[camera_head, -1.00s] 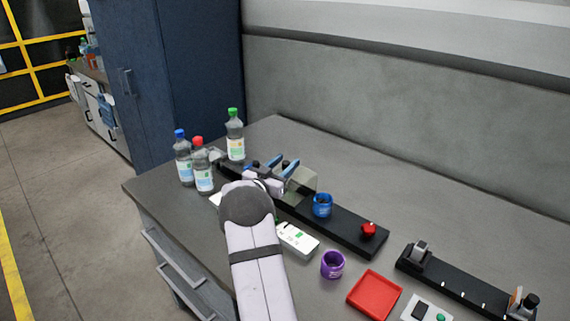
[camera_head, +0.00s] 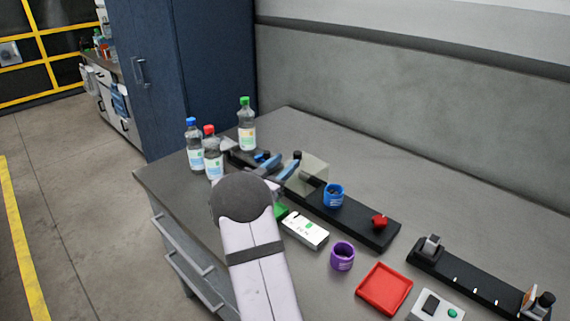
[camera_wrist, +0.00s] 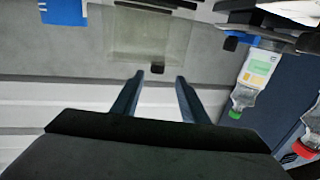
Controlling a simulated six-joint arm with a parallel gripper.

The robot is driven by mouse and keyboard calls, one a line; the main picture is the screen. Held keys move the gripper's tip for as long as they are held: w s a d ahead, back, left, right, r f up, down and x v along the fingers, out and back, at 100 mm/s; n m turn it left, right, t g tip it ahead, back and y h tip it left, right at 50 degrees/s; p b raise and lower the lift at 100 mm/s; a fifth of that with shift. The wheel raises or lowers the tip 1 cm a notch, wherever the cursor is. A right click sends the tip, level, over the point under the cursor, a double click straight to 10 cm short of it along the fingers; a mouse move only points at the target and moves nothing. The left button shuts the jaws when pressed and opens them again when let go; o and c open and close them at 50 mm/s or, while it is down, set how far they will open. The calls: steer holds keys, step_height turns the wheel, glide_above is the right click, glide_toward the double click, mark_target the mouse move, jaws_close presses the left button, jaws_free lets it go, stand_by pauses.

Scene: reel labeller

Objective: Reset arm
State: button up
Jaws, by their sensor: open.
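My gripper (camera_head: 280,164) is open over the back left part of the table, with its blue-grey fingers beside the clear cover (camera_head: 307,174) of the black labeller base (camera_head: 362,226). My pale forearm hides part of the table in front of it. In the wrist view, the fingers (camera_wrist: 160,76) are apart with nothing between them, and the clear cover (camera_wrist: 140,38) shows beyond the tips. A blue reel (camera_head: 333,194) sits on the labeller base, with a red knob (camera_head: 379,222) at its right end.
Green-capped (camera_head: 247,130), blue-capped (camera_head: 194,148) and red-capped (camera_head: 212,155) bottles stand at the back left. A white box (camera_head: 305,231), purple reel (camera_head: 342,256), red tray (camera_head: 384,289), button box (camera_head: 435,307) and second black base (camera_head: 475,279) lie to the right. The back right tabletop is clear.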

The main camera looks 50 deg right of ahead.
steer(key=w+a+n+t+y+p, duration=0.2)
steer(key=w+a+n+t+y, duration=0.25)
steer(key=a, duration=0.55)
steer(key=w+a+n+t+y+p, duration=0.25)
steer(key=w+a+y, duration=0.25)
steer(key=a, duration=0.4)
steer(key=s+a+f+n+g+y+p, duration=0.1)
steer(key=s+a+f+n+y, duration=0.15)
steer(key=a, duration=0.55)
steer(key=s+a+f+n+g+y, duration=0.15)
steer(key=s+a+y, duration=0.25)
steer(key=a, duration=0.4)
steer(key=s+a+f+n+g+p, duration=0.1)
steer(key=s+a+g, duration=0.3)
steer(key=s, duration=0.9)
steer(key=s+a+n+g+y+p, duration=0.1)
steer(key=s+a+n+g+p, duration=0.1)
steer(key=s, duration=1)
steer(key=a+n+g, duration=0.1)
steer(key=a+g, duration=0.1)
steer(key=a, duration=0.1)
steer(key=shift+s+f+n+y, duration=0.3)
steer(key=shift+s+f+n, duration=0.05)
steer(key=shift+f+n, duration=0.05)
steer(key=shift+a+f, duration=0.1)
